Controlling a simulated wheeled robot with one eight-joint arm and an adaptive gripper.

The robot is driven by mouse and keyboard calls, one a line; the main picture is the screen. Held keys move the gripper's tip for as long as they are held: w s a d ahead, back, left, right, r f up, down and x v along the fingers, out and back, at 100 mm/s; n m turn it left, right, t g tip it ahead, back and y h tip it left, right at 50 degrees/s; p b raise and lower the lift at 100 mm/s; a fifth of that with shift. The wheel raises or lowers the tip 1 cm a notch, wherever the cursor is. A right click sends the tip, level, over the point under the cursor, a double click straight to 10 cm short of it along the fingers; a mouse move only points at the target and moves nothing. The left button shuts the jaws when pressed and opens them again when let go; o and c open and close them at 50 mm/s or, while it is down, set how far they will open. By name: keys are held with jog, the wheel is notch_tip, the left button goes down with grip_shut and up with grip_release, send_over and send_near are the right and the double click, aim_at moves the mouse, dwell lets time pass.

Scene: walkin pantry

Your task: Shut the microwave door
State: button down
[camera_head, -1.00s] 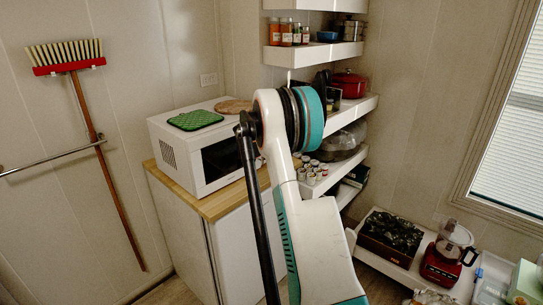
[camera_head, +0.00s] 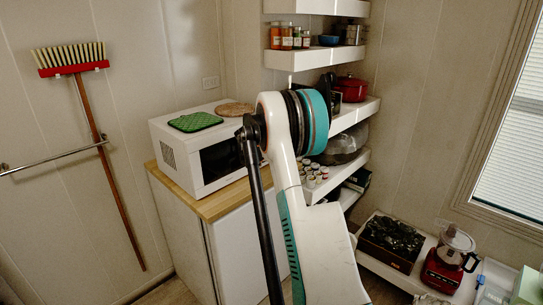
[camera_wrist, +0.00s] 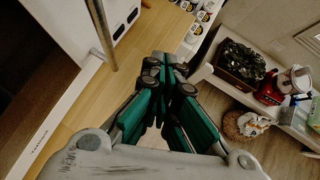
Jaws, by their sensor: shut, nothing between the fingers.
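The white microwave (camera_head: 178,158) stands on a wood-topped cabinet in the head view, its dark window (camera_head: 218,158) facing forward. My arm hides the right part of its front. In the wrist view the microwave door (camera_wrist: 66,108) shows close up at the left, with a dark window, a lettered white lower strip and a bar handle (camera_wrist: 101,36). I see no clear gap at the door's edge but cannot tell whether it is fully shut. My gripper (camera_wrist: 168,62) is shut and empty, to the right of the handle and apart from it, over the wooden top. The head view hides my gripper.
A green mat (camera_head: 195,122) and a round board (camera_head: 235,109) lie on the microwave. The wooden top (camera_head: 215,205) is bare in front of it. Shelves with small jars (camera_head: 312,172) stand close to the right.

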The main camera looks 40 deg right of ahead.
jog(key=s+a+r+p, duration=0.1)
jog(key=s+r+p, duration=0.1)
jog(key=s+r, duration=0.4)
jog(key=shift+s+a+r, duration=0.25)
jog(key=shift+s+r, duration=0.15)
jog(key=shift+s, duration=0.4)
jog(key=s+a+r+m+t+y, duration=0.1)
jog(key=s+a+r+m, duration=0.15)
jog(key=a, duration=0.85)
jog(key=s+a+r+m+t+y, duration=0.1)
jog(key=s+a+r+m, duration=0.2)
jog(key=a, duration=0.8)
jog(key=s+a+r+m+t+y, duration=0.1)
jog(key=a+r+m+y, duration=0.3)
jog(key=a, duration=0.7)
jog(key=s+a+f+m+y+b, duration=0.1)
jog(key=s+a+f+m, duration=0.2)
jog(key=s+a+m, duration=0.3)
jog(key=s+a+f+m+y, duration=0.1)
jog(key=s+a+f+m, duration=0.3)
jog(key=s+a, duration=0.9)
jog(key=s+m, duration=0.2)
jog(key=s, duration=0.1)
jog(key=shift+s+a+m+t+y+b, duration=0.15)
jog(key=shift+a+m+t+y+b, duration=0.1)
jog(key=shift+m+t+y+b, duration=0.15)
